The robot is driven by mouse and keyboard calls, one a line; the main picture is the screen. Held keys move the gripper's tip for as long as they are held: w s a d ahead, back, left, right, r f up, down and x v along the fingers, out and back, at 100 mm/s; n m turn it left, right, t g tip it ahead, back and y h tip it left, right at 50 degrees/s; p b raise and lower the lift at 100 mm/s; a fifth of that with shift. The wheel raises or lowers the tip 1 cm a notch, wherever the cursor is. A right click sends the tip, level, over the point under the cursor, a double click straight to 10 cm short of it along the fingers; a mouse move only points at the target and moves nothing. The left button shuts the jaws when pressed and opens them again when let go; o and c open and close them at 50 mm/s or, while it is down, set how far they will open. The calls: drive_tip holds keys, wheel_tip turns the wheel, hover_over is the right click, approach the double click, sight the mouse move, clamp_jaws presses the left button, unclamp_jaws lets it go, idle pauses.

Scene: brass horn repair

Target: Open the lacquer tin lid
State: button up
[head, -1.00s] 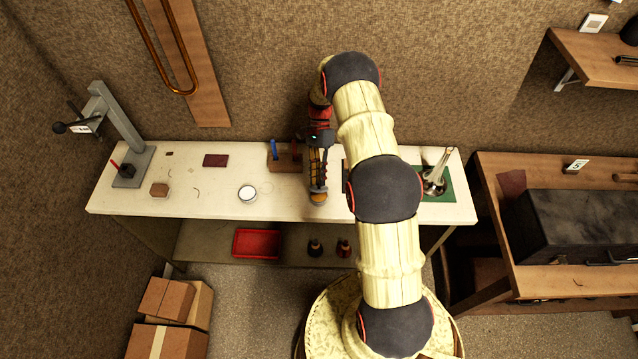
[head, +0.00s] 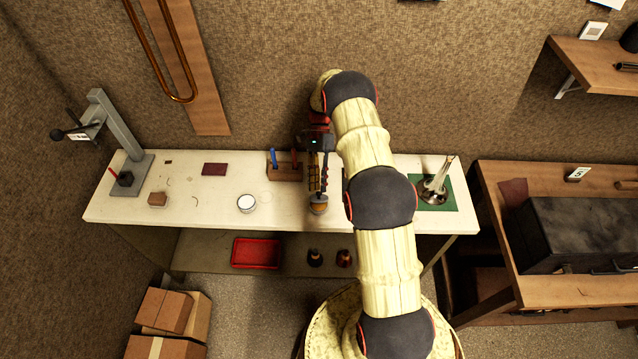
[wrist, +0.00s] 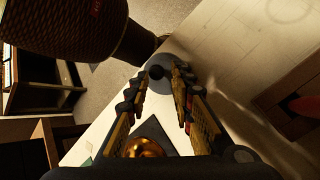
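My gripper (head: 318,196) points down over the middle of the white bench. In the wrist view its two fingers (wrist: 160,74) stand apart, with a gap between the tips. A grey disc with a small dark round knob (wrist: 157,72) shows between and beyond the fingertips; I cannot tell if they touch it. In the head view a small amber-brown round object (head: 318,209) sits just below the fingers, partly hidden by them. I cannot tell for sure which one is the lacquer tin.
A wooden block with blue and red-handled tools (head: 284,172) stands left of my gripper. A green mat (head: 446,204) bears a metal piece at right. A grey stand (head: 131,172) is at the left end.

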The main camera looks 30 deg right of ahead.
drive_tip(key=shift+o, duration=0.9)
drive_tip(key=shift+s, duration=0.1)
wheel_tip(320, 180, up, 10)
idle(0.4)
